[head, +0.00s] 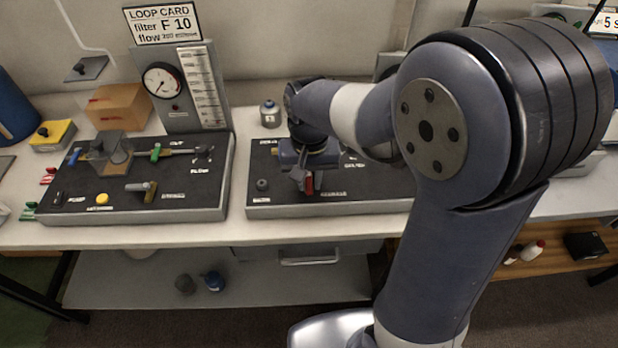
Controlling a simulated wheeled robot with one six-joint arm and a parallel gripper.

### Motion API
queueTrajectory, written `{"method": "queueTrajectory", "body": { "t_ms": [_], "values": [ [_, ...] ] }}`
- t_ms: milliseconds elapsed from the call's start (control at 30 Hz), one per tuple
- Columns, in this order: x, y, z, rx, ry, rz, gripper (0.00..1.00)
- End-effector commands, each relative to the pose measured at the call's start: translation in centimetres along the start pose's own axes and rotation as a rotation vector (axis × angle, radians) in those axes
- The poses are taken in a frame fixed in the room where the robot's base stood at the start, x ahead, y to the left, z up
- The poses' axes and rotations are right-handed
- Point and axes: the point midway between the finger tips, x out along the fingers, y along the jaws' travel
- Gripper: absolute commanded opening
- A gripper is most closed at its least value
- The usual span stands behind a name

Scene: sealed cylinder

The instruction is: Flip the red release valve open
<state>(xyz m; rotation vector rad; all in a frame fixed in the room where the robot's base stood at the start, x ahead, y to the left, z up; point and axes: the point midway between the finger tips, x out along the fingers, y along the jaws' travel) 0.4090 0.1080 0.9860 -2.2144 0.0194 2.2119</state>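The red valve handle (309,184) shows on the front part of the right-hand dark panel (268,200). It points down toward the front edge, beside a small grey part. My gripper (302,172) is directly over and behind it, reaching down from my arm. The fingers are small and dark here, and I cannot tell whether they touch the handle or are open or shut. My wrist and forearm hide much of the panel's right and back parts. A label lies at the panel's front, too small to read.
The left panel (75,200) carries a green-handled valve (155,152), a yellow button (102,199) and a brass-ended lever (150,190). A gauge board (180,88) stands behind it. A small grey bottle (269,113) stands behind the right panel. A narrow gap separates the panels.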

Motion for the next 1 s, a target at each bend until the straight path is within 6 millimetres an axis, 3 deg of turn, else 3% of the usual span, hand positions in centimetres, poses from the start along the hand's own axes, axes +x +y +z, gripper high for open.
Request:
{"method": "queueTrajectory", "body": {
  "t_ms": [200,533,1000],
  "values": [
    [0.0,0.0,0.0,0.001,0.000,0.000,0.35],
    [-0.8,0.0,0.0,0.002,0.000,-0.001,0.35],
    [-9.3,0.0,-0.1,0.002,0.003,-0.001,0.35]
  ]
}}
